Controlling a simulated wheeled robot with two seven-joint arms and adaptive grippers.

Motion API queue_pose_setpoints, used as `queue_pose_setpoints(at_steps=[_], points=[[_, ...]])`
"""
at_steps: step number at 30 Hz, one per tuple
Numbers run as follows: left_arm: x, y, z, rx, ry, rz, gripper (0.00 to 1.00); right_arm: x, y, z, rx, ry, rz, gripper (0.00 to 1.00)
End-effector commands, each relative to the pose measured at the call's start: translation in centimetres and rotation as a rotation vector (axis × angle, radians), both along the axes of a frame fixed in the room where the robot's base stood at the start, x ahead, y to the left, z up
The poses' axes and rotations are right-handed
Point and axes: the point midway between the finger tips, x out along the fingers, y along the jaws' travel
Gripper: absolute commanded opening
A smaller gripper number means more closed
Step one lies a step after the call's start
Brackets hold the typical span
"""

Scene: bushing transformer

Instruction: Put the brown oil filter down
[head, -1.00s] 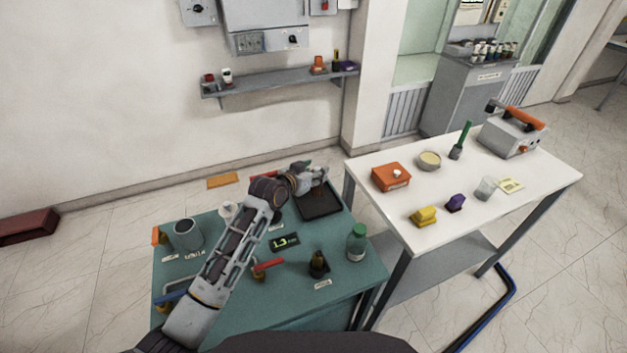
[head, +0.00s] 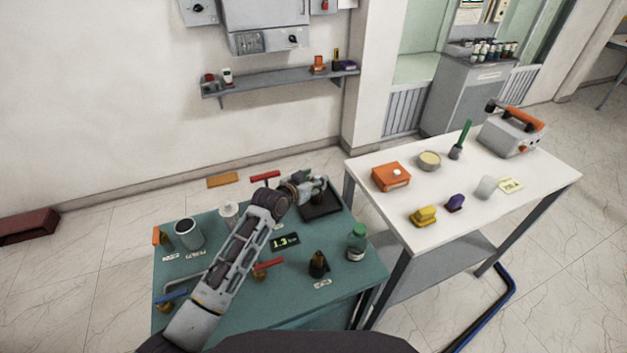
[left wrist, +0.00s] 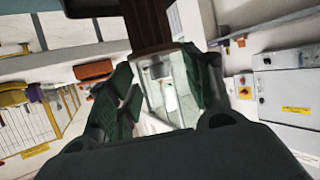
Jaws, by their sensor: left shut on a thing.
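My left gripper (head: 318,187) is over the black tray (head: 322,210) at the back right corner of the green table in the head view. In the left wrist view, the left gripper (left wrist: 160,95) has its dark green fingers on either side of a clear, glassy piece. A brown part, taken as the brown oil filter (left wrist: 150,25), shows just beyond the fingers. The gripper is shut on it. In the head view the filter is mostly hidden by the gripper, and I cannot tell whether it touches the tray. My right gripper is not in view.
The green table (head: 215,325) also bears a grey cup (head: 188,234), a display (head: 284,241), a dark brown bottle (head: 318,264) and a green-capped bottle (head: 356,243). A white table (head: 480,215) with several items stands close on the right.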

Motion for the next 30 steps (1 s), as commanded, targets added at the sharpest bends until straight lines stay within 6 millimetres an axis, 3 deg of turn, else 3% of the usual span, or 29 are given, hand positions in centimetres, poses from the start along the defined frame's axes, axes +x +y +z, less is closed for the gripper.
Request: queue_pose_setpoints(at_steps=[1, 2, 6, 20, 30], points=[[0.0, 0.0, -0.1, 0.0, 0.0, 0.0, 0.09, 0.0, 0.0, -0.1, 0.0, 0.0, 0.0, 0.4], [0.0, 0.0, -0.1, 0.001, 0.001, 0.0, 0.53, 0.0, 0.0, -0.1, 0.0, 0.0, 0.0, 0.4], [0.0, 0.0, -0.1, 0.001, 0.001, 0.0, 0.71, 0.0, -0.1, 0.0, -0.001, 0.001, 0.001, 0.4], [0.0, 0.0, 0.2, 0.0, 0.0, 0.0, 0.73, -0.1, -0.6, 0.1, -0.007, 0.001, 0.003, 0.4], [-1.4, 1.0, 0.7, 0.001, 0.001, 0.001, 0.73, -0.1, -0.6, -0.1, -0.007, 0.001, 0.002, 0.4]])
